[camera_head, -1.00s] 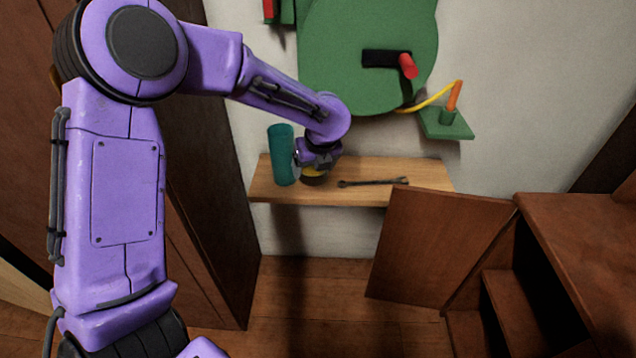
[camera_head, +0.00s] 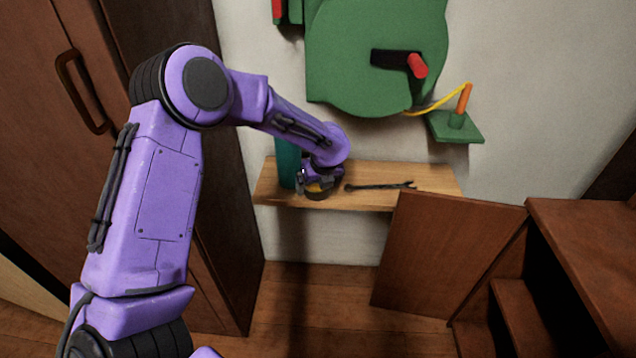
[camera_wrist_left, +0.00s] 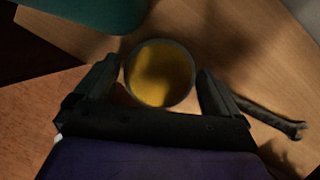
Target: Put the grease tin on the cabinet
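The grease tin (camera_head: 316,192) is a low, round, dark-rimmed tin with yellow contents, standing on the wooden wall shelf (camera_head: 380,198). In the left wrist view the tin (camera_wrist_left: 160,74) lies between the two fingers of my left gripper (camera_wrist_left: 158,85). The fingers are apart, one on each side, with a narrow gap to the rim. In the head view my left gripper (camera_head: 318,180) is low over the tin and partly hides it. A brown cabinet (camera_head: 585,225) with an open door (camera_head: 445,252) stands at the right. My right gripper is not in view.
A teal cup (camera_head: 287,163) stands just left of my gripper, close to it. A dark wrench (camera_head: 380,187) lies on the shelf to the right. A green wall machine (camera_head: 375,50) hangs above. A tall brown cupboard (camera_head: 60,150) is at the left.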

